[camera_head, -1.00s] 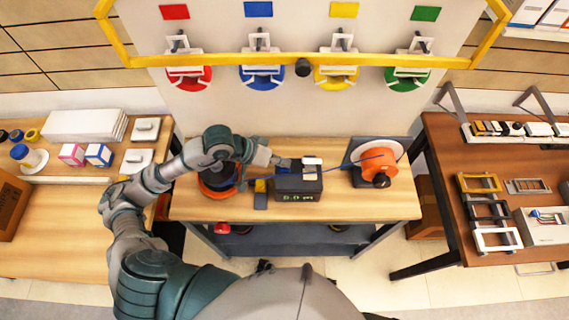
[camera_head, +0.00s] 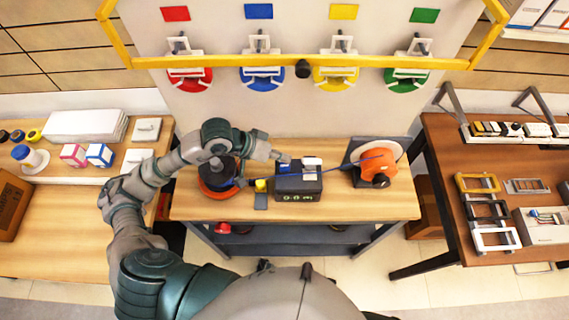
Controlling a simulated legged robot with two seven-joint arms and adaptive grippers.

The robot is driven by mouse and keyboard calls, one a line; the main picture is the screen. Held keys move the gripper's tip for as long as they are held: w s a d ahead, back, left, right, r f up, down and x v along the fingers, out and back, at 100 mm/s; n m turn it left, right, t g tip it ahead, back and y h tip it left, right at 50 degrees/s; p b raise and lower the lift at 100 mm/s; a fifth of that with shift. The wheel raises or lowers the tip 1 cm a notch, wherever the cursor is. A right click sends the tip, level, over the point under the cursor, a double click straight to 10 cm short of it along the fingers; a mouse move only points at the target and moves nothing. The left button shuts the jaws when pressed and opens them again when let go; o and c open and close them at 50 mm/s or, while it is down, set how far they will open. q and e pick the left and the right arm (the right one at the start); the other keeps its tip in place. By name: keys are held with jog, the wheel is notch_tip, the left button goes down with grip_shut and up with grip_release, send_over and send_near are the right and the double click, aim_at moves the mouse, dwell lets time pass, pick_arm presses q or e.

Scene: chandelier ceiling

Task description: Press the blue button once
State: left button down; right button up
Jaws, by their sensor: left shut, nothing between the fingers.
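The blue button (camera_head: 285,169) is on top of a dark box-shaped device (camera_head: 298,186) on the middle table. Beside it on the device is a white block-like part (camera_head: 312,163). A green display (camera_head: 298,197) with small digits glows on the device's front. My left gripper (camera_head: 284,158) is shut and empty, just behind and above the blue button. The button is visible; I cannot tell whether the fingertips are clear of the device's back edge. My right gripper is not in view.
An orange reel (camera_head: 377,166) stands right of the device, and a dark and orange spool (camera_head: 217,188) stands left. A blue strand runs between them across the device. The table's front right is clear.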

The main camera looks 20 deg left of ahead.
aim_at(282, 166)
pick_arm(q)
notch_tip(282, 166, up, 4)
jog(key=shift+r+p, duration=0.1)
jog(key=shift+p, duration=0.45)
dwell(0.6)
